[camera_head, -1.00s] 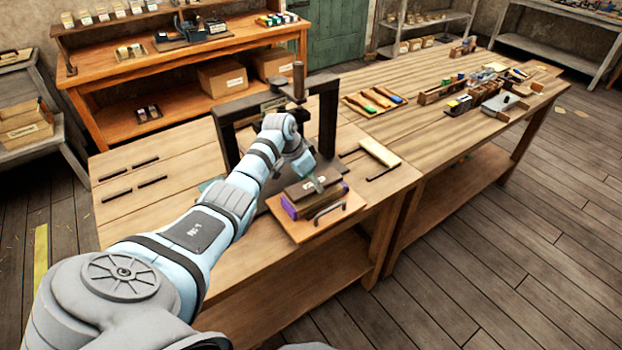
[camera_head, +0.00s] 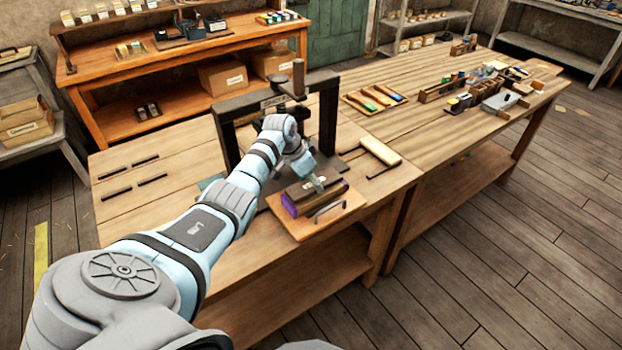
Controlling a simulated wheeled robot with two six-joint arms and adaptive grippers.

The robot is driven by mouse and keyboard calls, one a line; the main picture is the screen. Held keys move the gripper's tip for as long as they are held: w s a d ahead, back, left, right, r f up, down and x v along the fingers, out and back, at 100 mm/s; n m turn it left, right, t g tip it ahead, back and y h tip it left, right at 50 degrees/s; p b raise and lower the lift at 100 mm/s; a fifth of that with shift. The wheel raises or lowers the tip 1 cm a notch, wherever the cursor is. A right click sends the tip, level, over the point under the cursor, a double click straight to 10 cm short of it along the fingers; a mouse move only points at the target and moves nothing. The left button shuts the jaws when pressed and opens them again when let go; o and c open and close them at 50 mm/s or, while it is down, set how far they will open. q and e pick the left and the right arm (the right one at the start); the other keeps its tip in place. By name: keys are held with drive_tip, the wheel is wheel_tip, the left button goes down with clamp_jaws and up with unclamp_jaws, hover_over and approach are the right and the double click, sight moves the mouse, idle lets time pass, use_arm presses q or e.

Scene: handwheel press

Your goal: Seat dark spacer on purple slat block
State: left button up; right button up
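The dark spacer (camera_head: 301,193) lies lengthwise over the purple slat block (camera_head: 289,208), which shows as a purple strip along its left end and lower edge. Whether the spacer rests flush on the block is too small to tell. My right gripper is out of view.
The handwheel press's upright handle (camera_head: 298,80) rises behind my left wrist. A pale block (camera_head: 380,151) and a dark rod lie right of the press. Dark strips (camera_head: 148,181) lie on the bench's left. Colored-handled tools (camera_head: 377,99) lie farther back. The bench's left part is mostly clear.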

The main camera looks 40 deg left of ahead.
use_arm(q)
drive_tip(key=shift+f+b, duration=0.35)
drive_tip(key=shift+f, duration=0.2)
drive_tip(key=o, duration=1.3)
drive_tip(key=shift+r, duration=0.15)
drive_tip(key=v, duration=1.2)
